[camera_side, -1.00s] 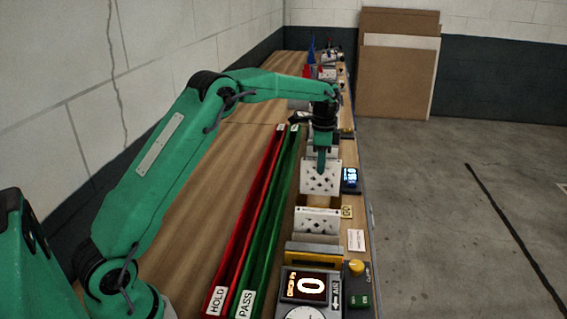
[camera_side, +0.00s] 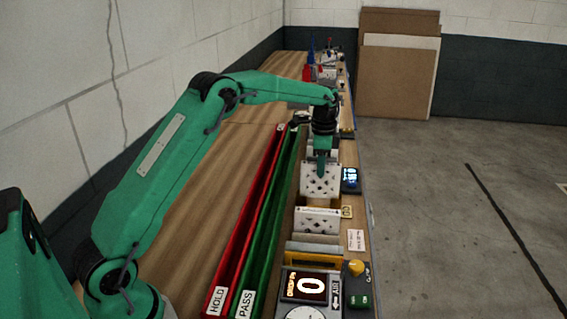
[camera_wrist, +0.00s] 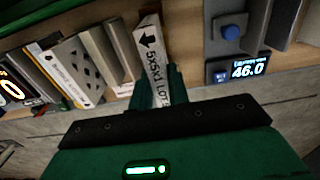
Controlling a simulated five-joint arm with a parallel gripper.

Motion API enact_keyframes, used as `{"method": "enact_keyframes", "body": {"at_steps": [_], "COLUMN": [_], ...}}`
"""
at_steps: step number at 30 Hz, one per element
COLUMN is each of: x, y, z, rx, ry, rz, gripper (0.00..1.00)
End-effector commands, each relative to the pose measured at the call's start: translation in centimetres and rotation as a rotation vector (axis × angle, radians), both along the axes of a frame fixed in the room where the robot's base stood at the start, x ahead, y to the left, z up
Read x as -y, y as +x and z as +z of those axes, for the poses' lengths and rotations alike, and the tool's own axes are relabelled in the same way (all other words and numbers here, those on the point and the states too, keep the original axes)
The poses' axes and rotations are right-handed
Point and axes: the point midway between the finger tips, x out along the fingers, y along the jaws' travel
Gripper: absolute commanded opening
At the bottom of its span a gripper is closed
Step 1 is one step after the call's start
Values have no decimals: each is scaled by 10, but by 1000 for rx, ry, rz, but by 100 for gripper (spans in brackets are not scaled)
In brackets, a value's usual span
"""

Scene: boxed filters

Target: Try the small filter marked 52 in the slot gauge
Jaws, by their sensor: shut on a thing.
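My gripper (camera_side: 321,168) is shut on a small white filter (camera_side: 318,184) with a perforated face, held upright over the right side of the bench. In the wrist view the same filter (camera_wrist: 151,62) shows its edge, with a black arrow and "5X5X1 LOT", between my fingers. No 52 is readable on it. A tag that seems to read GO (camera_side: 347,212) sits to its right; I cannot tell for certain which fixture is the slot gauge. Whether the held filter's lower edge touches anything is hidden.
A lit display (camera_wrist: 249,69) reads 46.0. Red HOLD (camera_side: 237,245) and green PASS (camera_side: 264,240) troughs run along the left. Bare bench lies further left.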

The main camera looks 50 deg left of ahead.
Motion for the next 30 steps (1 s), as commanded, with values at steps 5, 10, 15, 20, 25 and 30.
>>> {"method": "enact_keyframes", "body": {"at_steps": [5, 10, 15, 20, 25, 30], "x": [0, 0, 0, 0, 0, 0], "y": [0, 0, 0, 0, 0, 0], "z": [-3, -5, -8, -10, -12, -14], "rx": [0, -1, -1, -1, -1, -1], "ry": [0, 0, 0, -1, -1, -1], "rz": [0, 0, 0, 0, 0, 0], "gripper": [0, 0, 0, 0, 0, 0]}}
